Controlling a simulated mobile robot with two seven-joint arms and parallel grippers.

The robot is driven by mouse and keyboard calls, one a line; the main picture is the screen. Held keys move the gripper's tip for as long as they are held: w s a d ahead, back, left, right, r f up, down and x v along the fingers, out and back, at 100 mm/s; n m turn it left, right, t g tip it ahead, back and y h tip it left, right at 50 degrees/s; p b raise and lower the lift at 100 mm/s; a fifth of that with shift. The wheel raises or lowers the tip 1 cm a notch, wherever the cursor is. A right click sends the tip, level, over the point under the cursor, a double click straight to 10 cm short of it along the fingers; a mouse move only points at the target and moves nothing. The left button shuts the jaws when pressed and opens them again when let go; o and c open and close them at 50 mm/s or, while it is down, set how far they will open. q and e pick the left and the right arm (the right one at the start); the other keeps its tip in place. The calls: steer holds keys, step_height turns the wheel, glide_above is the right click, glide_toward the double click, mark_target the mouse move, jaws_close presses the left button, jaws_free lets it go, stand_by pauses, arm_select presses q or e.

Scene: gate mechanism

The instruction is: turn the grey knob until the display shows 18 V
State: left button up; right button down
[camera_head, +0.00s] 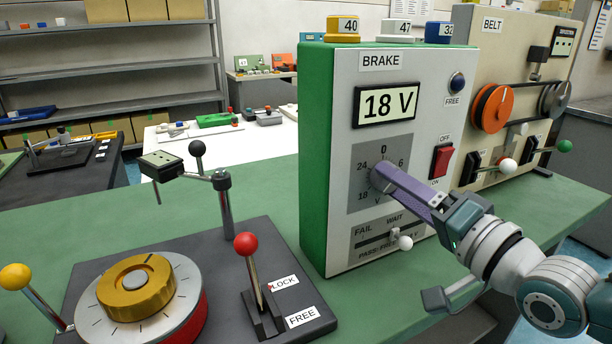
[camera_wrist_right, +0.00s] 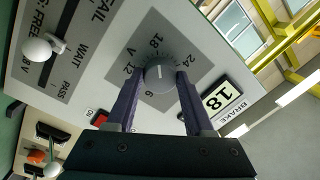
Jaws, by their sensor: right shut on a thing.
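The grey knob (camera_wrist_right: 159,76) sits at the centre of a grey dial plate (camera_head: 361,160) on the front of the BRAKE box (camera_head: 337,237). The display (camera_head: 388,104) above it reads 18 V. My right gripper (camera_head: 381,178) has its purple fingers at the knob; in the right wrist view the two fingertips (camera_wrist_right: 160,80) are on either side of it, shut on it. In the head view the fingers hide most of the knob. A white line shows on the knob's face in the wrist view. My left gripper is not in view.
Below the dial is a slider with a white knob (camera_head: 404,243). A red switch (camera_head: 441,161) is right of the dial. The BELT panel (camera_head: 537,75) stands to the right. A red-knobbed lever (camera_head: 246,244) and yellow-topped turntable (camera_head: 136,287) stand at left.

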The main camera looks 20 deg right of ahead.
stand_by(0.3)
steer(key=shift+c, duration=1.4)
jaws_free()
steer(key=s+d, duration=0.1)
steer(key=s, duration=0.9)
steer(key=shift+f+p, duration=0.2)
steer(key=shift+p, duration=0.25)
steer(key=shift+d, duration=0.1)
